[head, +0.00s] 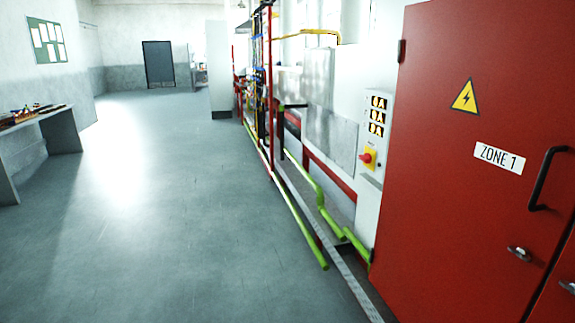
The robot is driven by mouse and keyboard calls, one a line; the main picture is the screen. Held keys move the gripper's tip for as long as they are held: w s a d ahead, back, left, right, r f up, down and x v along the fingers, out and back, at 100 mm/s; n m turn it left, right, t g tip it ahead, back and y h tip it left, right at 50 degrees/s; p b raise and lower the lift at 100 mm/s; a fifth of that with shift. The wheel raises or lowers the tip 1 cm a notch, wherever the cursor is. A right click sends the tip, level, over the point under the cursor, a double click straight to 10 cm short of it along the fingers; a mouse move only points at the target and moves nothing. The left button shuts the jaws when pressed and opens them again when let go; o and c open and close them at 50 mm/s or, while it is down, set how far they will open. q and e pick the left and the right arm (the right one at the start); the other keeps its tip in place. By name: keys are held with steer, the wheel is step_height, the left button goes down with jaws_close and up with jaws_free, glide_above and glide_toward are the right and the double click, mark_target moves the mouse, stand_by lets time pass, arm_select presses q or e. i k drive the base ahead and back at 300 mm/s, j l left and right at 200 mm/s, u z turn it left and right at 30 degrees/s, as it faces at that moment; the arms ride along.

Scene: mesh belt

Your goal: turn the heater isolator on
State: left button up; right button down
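A red rotary switch knob (366,158) on a yellow plate (371,152) sits on a narrow light-grey panel (375,190). It looks like the heater isolator; its turned position is too small to tell. Above it on the same panel are three small displays (377,116) stacked in a column, which seem to read "0A". A red cabinet (450,200) marked "ZONE 1" (499,158) stands just right of the panel. Neither of my grippers shows in the head view.
Green pipes (320,200) and a metal rail (330,255) run low along the wall, in front of the panel. The cabinet has a black handle (544,180). A grey bench (60,125) stands at far left. The floor (180,200) between is clear.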

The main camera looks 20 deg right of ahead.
mark_target(367, 158)
steer(key=i+z, duration=0.2)
steer(key=i, duration=0.25)
steer(key=i+j+z, duration=0.15)
steer(key=i, duration=0.25)
steer(key=i+j+z, duration=0.2)
steer(key=i, duration=0.25)
steer(key=i+j+z, duration=0.15)
steer(key=i+z, duration=0.15)
steer(key=z, duration=0.2)
steer(key=i+j+z, duration=0.25)
steer(key=z, duration=0.2)
steer(key=i+j+z, duration=0.2)
steer(key=j+z, duration=0.3)
steer(key=i+j+z, duration=0.15)
steer(key=j+z, duration=0.3)
steer(key=l, duration=0.05)
